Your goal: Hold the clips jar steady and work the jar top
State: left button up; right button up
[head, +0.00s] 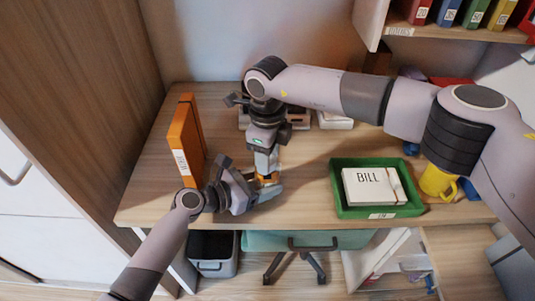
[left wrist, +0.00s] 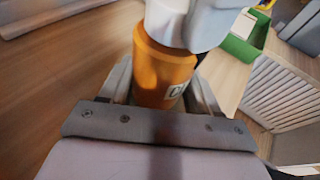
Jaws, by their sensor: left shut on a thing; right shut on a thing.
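The clips jar (left wrist: 162,68) is an orange cylinder with a partly visible white label. In the head view only a small orange part of the jar (head: 267,179) shows between my grippers. My left gripper (head: 262,190) comes in low from the left and is shut around the jar's body; its fingers flank the jar in the left wrist view. My right gripper (head: 266,166) points down from above and is shut on the jar top. A pale top part (left wrist: 164,22) shows above the orange body, largely covered by my right gripper.
An orange binder (head: 185,140) stands on the desk at left. A green tray (head: 380,211) with a BILL card (head: 370,184) and a yellow mug (head: 437,181) are at right. Small items lie behind my right gripper. A shelf of binders (head: 480,12) is at upper right.

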pick_arm(q)
jog(key=shift+d, duration=0.1)
pick_arm(e)
jog(key=shift+a+n, duration=0.15)
jog(key=shift+n, duration=0.85)
jog(key=o, duration=1.1)
notch_tip(320, 180, up, 12)
jog(key=shift+r, duration=0.1)
pick_arm(q)
jog(key=o, duration=1.2)
jog(key=shift+o, duration=0.2)
